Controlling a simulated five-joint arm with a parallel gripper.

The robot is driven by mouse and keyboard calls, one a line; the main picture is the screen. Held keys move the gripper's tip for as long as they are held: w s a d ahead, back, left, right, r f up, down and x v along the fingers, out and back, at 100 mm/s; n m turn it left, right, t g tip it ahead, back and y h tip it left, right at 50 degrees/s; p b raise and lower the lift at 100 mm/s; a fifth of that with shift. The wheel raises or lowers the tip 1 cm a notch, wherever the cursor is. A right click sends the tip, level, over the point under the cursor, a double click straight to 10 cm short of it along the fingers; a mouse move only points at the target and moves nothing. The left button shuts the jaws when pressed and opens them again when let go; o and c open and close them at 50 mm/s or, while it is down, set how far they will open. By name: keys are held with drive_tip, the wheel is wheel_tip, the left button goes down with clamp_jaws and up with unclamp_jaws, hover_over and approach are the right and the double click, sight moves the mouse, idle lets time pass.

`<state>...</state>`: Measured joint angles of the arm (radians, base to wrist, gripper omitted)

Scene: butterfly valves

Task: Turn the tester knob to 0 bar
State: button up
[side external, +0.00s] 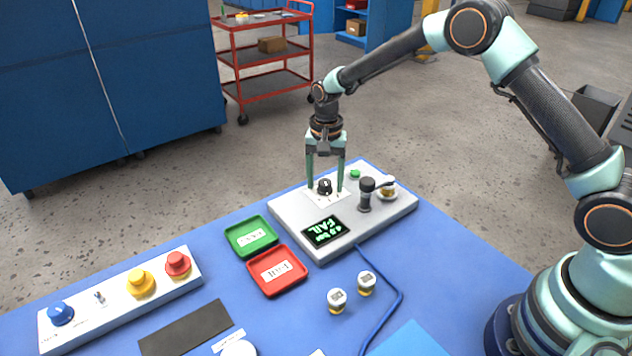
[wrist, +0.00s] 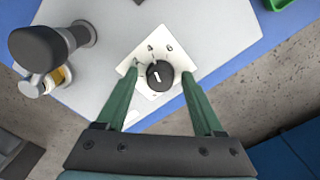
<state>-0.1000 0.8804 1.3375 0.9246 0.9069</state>
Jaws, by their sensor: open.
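The tester (side external: 285,215) is a light grey box on the blue mat. Its black knob (side external: 324,186) sits on a white dial plate and also shows in the wrist view (wrist: 160,75), with a white pointer line. In the wrist view the fingers (wrist: 160,85) stand apart from the knob with gaps on both sides. The tester's display (side external: 323,231) shows green text reading FAIL and a pressure figure in bar that I cannot read surely.
A black clamp handle (side external: 367,190) and a brass valve (side external: 387,190) stand on the tester right of the knob. A green tray (side external: 231,246) and a red tray (side external: 257,286) lie to its left. Two small valves (side external: 337,299) and a blue hose (side external: 385,318) are in front.

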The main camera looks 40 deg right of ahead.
clamp_jaws()
drive_tip(key=shift+n, duration=0.4)
drive_tip(key=n, duration=0.7)
drive_tip(key=shift+r, duration=0.1)
drive_tip(key=n, duration=0.4)
drive_tip(key=shift+d, duration=0.1)
drive_tip(key=shift+n, duration=2)
